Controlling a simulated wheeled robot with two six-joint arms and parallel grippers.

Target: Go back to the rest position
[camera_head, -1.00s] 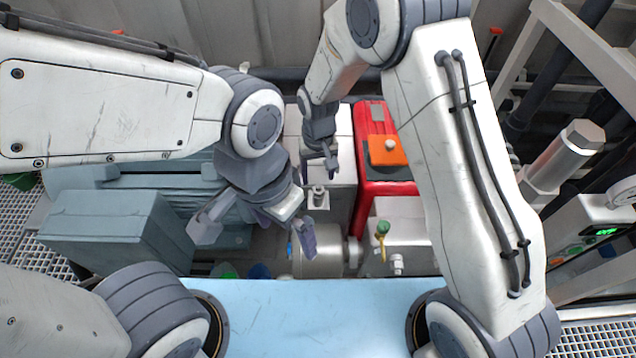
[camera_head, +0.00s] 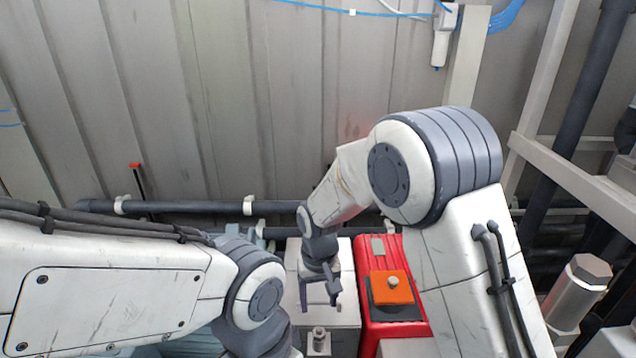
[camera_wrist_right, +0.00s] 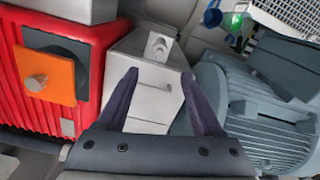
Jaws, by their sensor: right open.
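My right gripper (camera_head: 322,300) is open and empty. In the head view it hangs over the pale metal box (camera_head: 343,315), left of the red unit (camera_head: 372,318). In the right wrist view its two dark fingers (camera_wrist_right: 158,76) stand apart with nothing between them, in front of the pale box (camera_wrist_right: 150,105). My left arm comes in from the left of the head view, and its gripper is below the picture's lower edge.
The red unit carries an orange plate with a pale knob (camera_head: 391,286). A dark pipe (camera_head: 200,207) runs along the grey corrugated wall (camera_head: 240,90). A metal cylinder (camera_head: 577,290) stands at the right. The right wrist view shows a grey-blue ribbed motor (camera_wrist_right: 260,110).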

